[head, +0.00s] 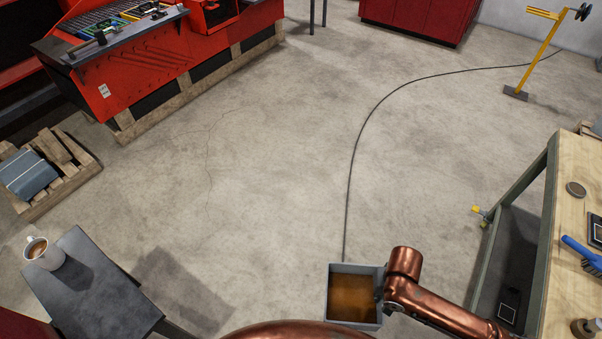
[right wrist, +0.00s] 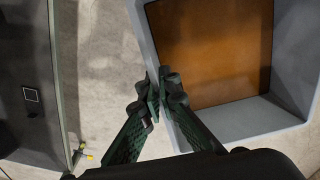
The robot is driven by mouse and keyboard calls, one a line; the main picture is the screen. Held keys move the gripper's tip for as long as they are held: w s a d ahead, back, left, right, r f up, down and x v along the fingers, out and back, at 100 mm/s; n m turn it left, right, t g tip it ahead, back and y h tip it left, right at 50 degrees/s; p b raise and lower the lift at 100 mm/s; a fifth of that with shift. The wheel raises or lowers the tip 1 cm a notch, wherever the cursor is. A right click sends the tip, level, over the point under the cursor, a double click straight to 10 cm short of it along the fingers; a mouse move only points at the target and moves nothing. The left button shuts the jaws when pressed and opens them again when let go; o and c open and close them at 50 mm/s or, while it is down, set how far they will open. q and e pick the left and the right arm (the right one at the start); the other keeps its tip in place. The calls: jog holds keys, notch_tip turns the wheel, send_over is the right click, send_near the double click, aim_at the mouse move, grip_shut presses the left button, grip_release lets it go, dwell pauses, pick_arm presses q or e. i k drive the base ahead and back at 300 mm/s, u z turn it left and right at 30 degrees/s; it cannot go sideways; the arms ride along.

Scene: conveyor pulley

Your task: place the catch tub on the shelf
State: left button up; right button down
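The catch tub (head: 353,294) is a grey open box with a brown-orange bottom, at the lower middle of the head view. It also shows large in the right wrist view (right wrist: 235,122). My right gripper (right wrist: 163,90) has its two fingers on either side of the tub's wall, closed on it near a corner. In the head view the gripper itself is mostly hidden by my copper arm. The tub appears to be above the floor. A workbench at the right has a low dark shelf (head: 515,260) under its top. My left gripper is not in view.
The wooden benchtop (head: 570,230) holds a blue brush (head: 581,252) and small items. A dark device lies on the low shelf. A grey bench (head: 90,285) with a mug (head: 43,252) stands at left. A black cable (head: 350,170) crosses the open floor.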

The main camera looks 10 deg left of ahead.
aim_at(100, 309)
jog(key=i, duration=1.75)
jog(key=u, duration=4.35)
jog(key=i, duration=1)
jog(key=z, duration=0.05)
